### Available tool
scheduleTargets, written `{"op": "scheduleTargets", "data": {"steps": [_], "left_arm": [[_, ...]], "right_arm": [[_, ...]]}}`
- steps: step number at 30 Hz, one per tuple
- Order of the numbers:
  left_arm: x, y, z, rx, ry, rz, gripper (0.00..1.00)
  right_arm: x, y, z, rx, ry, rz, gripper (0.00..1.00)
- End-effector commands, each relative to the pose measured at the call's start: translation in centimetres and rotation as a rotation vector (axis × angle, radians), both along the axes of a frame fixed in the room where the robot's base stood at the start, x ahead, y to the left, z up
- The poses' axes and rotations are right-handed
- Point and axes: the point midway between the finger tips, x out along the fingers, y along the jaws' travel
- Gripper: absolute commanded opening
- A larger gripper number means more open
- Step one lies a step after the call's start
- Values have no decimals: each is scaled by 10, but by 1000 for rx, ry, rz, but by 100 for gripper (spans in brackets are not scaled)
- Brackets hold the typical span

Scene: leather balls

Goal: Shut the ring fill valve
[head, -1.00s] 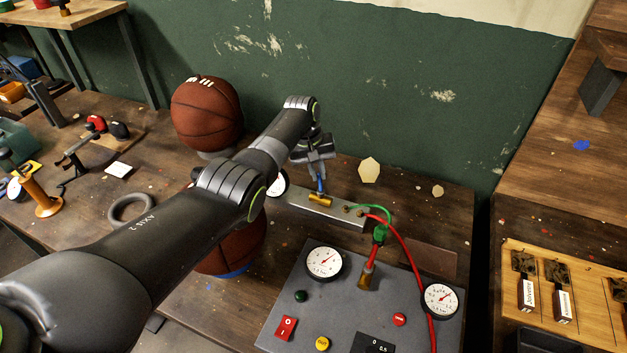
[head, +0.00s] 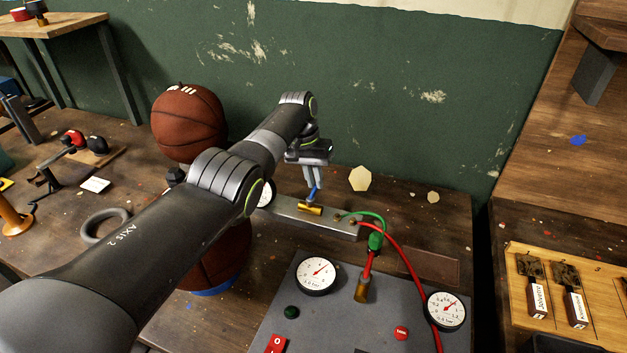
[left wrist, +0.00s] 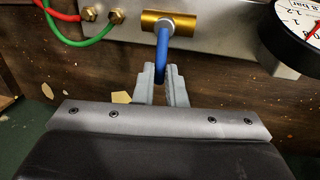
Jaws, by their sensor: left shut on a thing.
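The fill valve is a brass body (head: 310,209) with a blue lever (head: 313,194), mounted on a long metal block (head: 340,224). In the left wrist view the brass body (left wrist: 178,20) sits at the top, with the blue lever (left wrist: 161,58) coming toward me. My left gripper (head: 314,181) is above the valve, its fingers closed around the lever's end. Those fingers (left wrist: 162,75) hide the lever's tip. My right gripper is in neither view.
A gauge (left wrist: 299,28) stands at the block's left end in the head view. Green (head: 374,214) and red (head: 402,254) hoses leave its right end. A grey panel (head: 330,310) with gauges lies in front. Basketballs (head: 188,122) stand left, the lower one partly behind my arm.

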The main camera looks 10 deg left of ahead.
Motion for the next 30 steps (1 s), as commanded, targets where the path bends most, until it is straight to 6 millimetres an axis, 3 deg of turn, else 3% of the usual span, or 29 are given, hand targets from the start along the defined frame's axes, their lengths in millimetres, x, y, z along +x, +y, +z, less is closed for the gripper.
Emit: {"op": "scheduleTargets", "data": {"steps": [8,9,14,23,30], "left_arm": [[0,-1,1,0,0,-3,0],[0,-1,1,0,0,-3,13],[0,-1,0,0,1,-2,33],[0,0,2,0,0,-1,33],[2,6,32,-1,-4,-2,33]], "right_arm": [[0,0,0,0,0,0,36],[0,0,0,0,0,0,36],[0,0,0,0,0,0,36],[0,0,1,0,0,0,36],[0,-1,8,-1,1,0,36]]}}
